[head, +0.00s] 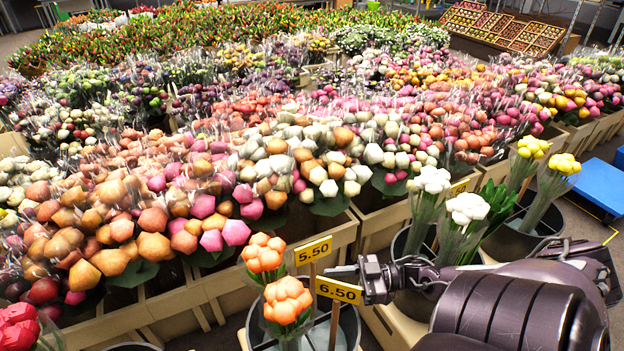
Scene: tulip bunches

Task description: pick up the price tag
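Two yellow price tags with black numbers stand on wooden sticks in the front middle. The tag reading 5.50 (314,250) is a little behind and left of the tag reading 6.50 (339,290). My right gripper (360,277) comes in from the right, at the right end of the 6.50 tag. One finger reaches left just above that tag's upper edge. I cannot tell whether the gripper touches the tag, or whether its fingers are open or shut. My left gripper is not in view.
Orange tulip bunches (286,299) stand in a bucket just left of the 6.50 tag. White bunches (467,208) and yellow bunches (564,164) stand in dark buckets behind my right arm. Beige crates (190,305) packed with tulips fill the space beyond. A blue platform (600,186) is at far right.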

